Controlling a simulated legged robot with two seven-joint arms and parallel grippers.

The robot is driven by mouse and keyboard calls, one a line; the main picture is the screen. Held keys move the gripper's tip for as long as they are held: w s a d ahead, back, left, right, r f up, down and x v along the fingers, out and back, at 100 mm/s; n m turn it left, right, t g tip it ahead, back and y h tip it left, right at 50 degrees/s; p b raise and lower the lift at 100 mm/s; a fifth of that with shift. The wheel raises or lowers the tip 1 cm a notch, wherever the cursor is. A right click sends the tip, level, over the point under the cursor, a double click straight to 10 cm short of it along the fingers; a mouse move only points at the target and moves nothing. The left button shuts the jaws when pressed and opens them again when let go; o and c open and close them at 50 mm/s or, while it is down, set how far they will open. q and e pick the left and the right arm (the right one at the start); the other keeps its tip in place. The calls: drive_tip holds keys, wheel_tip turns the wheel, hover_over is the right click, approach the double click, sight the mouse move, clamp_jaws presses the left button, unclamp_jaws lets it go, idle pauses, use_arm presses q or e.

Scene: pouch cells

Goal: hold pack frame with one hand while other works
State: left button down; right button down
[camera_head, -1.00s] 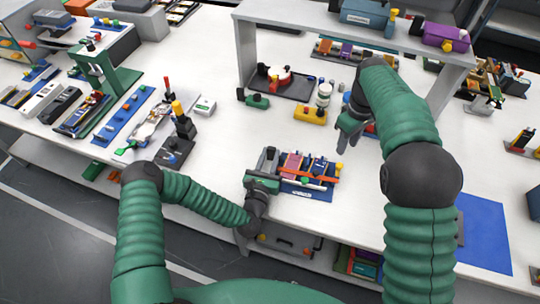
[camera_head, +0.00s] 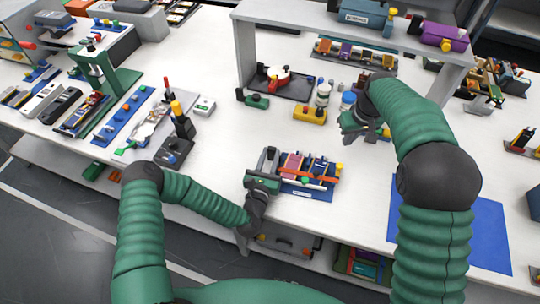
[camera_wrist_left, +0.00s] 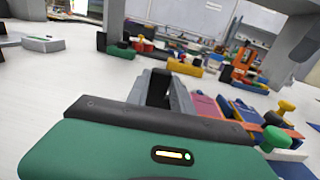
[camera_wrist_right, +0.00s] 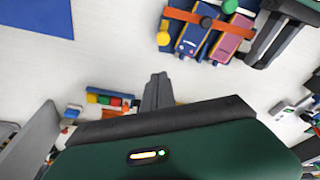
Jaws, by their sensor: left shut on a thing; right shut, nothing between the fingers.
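The pack frame (camera_head: 306,191) is a blue tray at the front middle of the table. It bears pouch cells (camera_head: 292,163) in pink and blue under an orange-red bar (camera_head: 322,179). My left gripper (camera_head: 268,160) is shut at the frame's left edge; the exact contact is hidden. In the left wrist view the frame (camera_wrist_left: 232,112) lies just right of the fingers. My right gripper (camera_head: 350,128) is shut and empty above the table, behind and right of the frame. The right wrist view shows the frame (camera_wrist_right: 185,42) at the top and its closed fingers.
A yellow block (camera_head: 310,114) and a white jar (camera_head: 323,95) stand left of my right gripper. A raised shelf (camera_head: 340,22) spans the back. A blue mat (camera_head: 478,232) lies at the right.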

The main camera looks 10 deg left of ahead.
sight(341, 167)
drive_tip(key=x, duration=0.2)
drive_tip(key=s+x, duration=0.1)
drive_tip(key=x, duration=0.5)
drive_tip(key=shift+s+d+f, duration=0.25)
drive_tip(key=shift+s+f, duration=0.05)
drive_tip(key=shift+s, duration=0.15)
idle(1.4)
drive_tip(key=shift+s+a, duration=0.1)
drive_tip(key=shift+s, duration=1.9)
drive_tip(key=shift+w+r, duration=0.25)
drive_tip(key=shift+r, duration=0.75)
drive_tip(key=shift+w+r, duration=0.25)
drive_tip(key=shift+r, duration=0.8)
drive_tip(key=shift+w+r, duration=0.25)
drive_tip(key=shift+r, duration=0.75)
